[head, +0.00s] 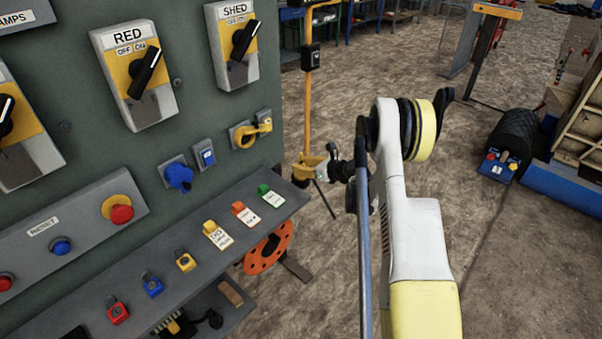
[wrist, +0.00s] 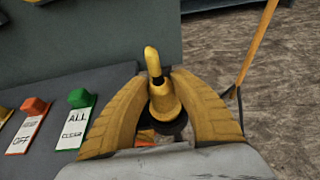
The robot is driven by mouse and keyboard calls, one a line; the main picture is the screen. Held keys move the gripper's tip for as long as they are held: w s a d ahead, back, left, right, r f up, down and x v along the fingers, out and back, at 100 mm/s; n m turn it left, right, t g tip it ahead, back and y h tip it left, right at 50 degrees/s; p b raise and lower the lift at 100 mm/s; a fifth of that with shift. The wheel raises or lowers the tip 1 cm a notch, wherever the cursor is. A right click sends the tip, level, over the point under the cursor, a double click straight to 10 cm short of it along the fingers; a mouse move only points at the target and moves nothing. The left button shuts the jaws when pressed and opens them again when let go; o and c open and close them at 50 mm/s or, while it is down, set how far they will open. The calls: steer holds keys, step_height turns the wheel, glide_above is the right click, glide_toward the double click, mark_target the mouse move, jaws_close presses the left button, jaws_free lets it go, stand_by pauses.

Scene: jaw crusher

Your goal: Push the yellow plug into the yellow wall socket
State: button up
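The yellow wall socket (head: 243,135) sits on the grey panel's right edge in the head view. A yellow part juts from its right side. My gripper (head: 318,168) is to the right of and below the socket, clear of the panel. In the wrist view, its two ribbed yellow fingers (wrist: 163,82) close around the yellow plug (wrist: 165,103). The plug has a bent yellow top, a dark band and a black base. It also shows in the head view (head: 304,166), apart from the socket. The socket is not recognisable in the wrist view.
A shelf with padlocks and tags (head: 214,235) juts out below the sockets. A blue socket (head: 178,175) is left of the yellow one. An orange pole (head: 308,85) stands behind my gripper. An orange reel (head: 268,250) is below the shelf.

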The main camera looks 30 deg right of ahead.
mark_target(301, 162)
jaws_close()
steer(key=shift+r, duration=0.1)
step_height(301, 162, up, 4)
steer(key=shift+r+p, duration=0.25)
steer(key=shift+p, duration=1)
steer(key=s+d+r+p, duration=0.3)
steer(key=s+d+r, duration=0.3)
steer(key=s+d, duration=0.25)
steer(key=a+r, duration=1.1)
steer(key=a, duration=0.5)
steer(key=s+a+r, duration=0.3)
steer(key=s+a, duration=0.2)
steer(key=a, duration=0.2)
steer(key=s+a+r, duration=0.4)
steer(key=s+a, duration=0.1)
steer(key=a, duration=0.2)
steer(key=shift+r+m+h, duration=0.15)
steer(key=shift+m+h, duration=0.15)
